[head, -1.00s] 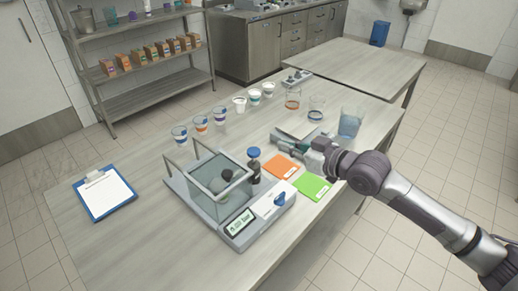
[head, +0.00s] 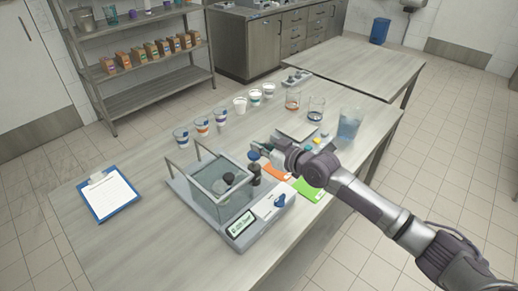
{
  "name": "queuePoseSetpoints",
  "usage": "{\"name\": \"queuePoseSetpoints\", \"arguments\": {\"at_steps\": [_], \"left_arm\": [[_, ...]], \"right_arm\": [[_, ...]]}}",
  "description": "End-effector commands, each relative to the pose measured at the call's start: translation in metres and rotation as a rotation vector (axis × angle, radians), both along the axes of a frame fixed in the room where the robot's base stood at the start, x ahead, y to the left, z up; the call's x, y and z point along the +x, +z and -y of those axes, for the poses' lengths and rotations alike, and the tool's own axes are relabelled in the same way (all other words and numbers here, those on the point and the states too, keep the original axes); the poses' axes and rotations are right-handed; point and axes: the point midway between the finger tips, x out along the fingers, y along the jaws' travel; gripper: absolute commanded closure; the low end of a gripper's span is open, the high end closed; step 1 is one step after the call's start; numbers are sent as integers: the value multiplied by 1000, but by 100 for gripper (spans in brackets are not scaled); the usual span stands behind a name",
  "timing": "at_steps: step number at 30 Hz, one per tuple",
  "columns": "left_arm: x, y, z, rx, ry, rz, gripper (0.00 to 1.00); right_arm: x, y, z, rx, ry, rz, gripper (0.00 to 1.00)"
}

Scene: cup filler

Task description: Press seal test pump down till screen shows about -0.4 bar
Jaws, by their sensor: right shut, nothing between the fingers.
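The seal test device stands on the near table, with a clear chamber (head: 218,192) that has a dark round part and a small cup-like object inside. Its screen (head: 241,224) glows green at the front; the reading is too small to make out. The pump (head: 254,168), a dark upright cylinder with a blue knob on top, stands at the chamber's right. A blue lever (head: 280,200) sits on the white block at the device's right. My right gripper (head: 257,148) is shut and empty, its fingertips close to the blue knob; contact cannot be told. My left gripper is not in view.
Orange (head: 277,173) and green (head: 309,190) cards lie under and beside my right arm. Several cups (head: 202,126) stand in a row behind the device. Beakers and a blue-tinted pitcher (head: 349,124) stand at the back right. A clipboard (head: 108,195) lies at left.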

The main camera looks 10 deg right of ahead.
Motion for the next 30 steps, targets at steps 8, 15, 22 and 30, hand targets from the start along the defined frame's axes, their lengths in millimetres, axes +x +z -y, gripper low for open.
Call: {"name": "queuePoseSetpoints", "arguments": {"at_steps": [8,15,22,30], "left_arm": [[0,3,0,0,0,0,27],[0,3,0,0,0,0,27],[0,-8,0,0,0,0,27],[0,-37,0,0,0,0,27]], "right_arm": [[0,-20,0,2,0,3,100],[0,-21,0,2,0,3,100],[0,-31,0,2,0,3,100],[0,-60,0,1,0,1,100]]}}
